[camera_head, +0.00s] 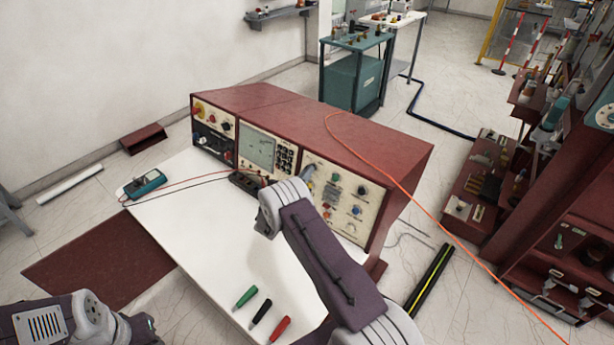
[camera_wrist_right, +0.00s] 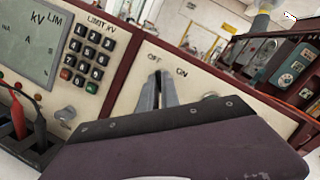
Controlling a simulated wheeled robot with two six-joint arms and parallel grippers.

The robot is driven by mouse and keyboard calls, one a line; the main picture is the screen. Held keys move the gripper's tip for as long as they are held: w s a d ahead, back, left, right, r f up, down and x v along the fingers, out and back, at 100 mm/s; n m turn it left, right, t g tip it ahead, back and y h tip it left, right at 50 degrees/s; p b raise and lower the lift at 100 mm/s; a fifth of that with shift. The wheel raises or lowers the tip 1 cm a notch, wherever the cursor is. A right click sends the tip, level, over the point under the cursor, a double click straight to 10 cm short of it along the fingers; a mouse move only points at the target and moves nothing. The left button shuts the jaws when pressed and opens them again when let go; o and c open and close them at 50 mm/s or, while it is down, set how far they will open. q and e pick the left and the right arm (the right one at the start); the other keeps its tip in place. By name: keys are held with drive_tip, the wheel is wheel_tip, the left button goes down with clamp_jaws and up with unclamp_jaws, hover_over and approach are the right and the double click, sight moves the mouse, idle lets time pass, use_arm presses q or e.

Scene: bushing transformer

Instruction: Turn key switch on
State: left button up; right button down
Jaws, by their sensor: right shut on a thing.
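The red control console (camera_head: 270,108) stands on a white table, and its right panel (camera_head: 345,195) carries several knobs and buttons. In the right wrist view the "OFF" and "ON" labels (camera_wrist_right: 168,65) sit just above the fingers of my right gripper (camera_wrist_right: 160,82). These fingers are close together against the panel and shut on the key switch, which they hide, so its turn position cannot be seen. In the head view my right arm covers part of the panel. My left arm shows at the lower left, away from the console; its fingers are not clear.
A keypad (camera_wrist_right: 88,60) and a display (camera_wrist_right: 28,40) are left of my right gripper. Red and black plugs (camera_wrist_right: 28,125) stick out below the display. Green, black and red probes (camera_head: 262,312) lie on the white table (camera_head: 190,235). An orange cable (camera_head: 400,187) crosses the console.

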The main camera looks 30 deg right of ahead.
drive_tip(key=shift+w+a+m+g+h+b, duration=0.15)
drive_tip(key=shift+m+g+h+b, duration=0.65)
drive_tip(key=shift+m+b, duration=2.45)
drive_tip(key=shift+w+m+g+h+b, duration=0.15)
drive_tip(key=shift+m+g+b, duration=1.4)
drive_tip(key=shift+m+b, duration=1.75)
drive_tip(key=shift+w+a+m+g+h+b, duration=0.1)
drive_tip(key=shift+m+g+h+b, duration=0.7)
drive_tip(key=shift+m+b, duration=2.45)
drive_tip(key=shift+m+g+y+p, duration=0.35)
drive_tip(key=shift+m+g+p, duration=0.25)
drive_tip(key=shift+m, duration=0.3)
drive_tip(key=c, duration=1.6)
unclamp_jaws()
drive_tip(key=a, duration=0.3)
drive_tip(key=s+a, duration=0.1)
drive_tip(key=a, duration=0.5)
drive_tip(key=shift+s+p, duration=0.25)
drive_tip(key=shift+p, duration=0.1)
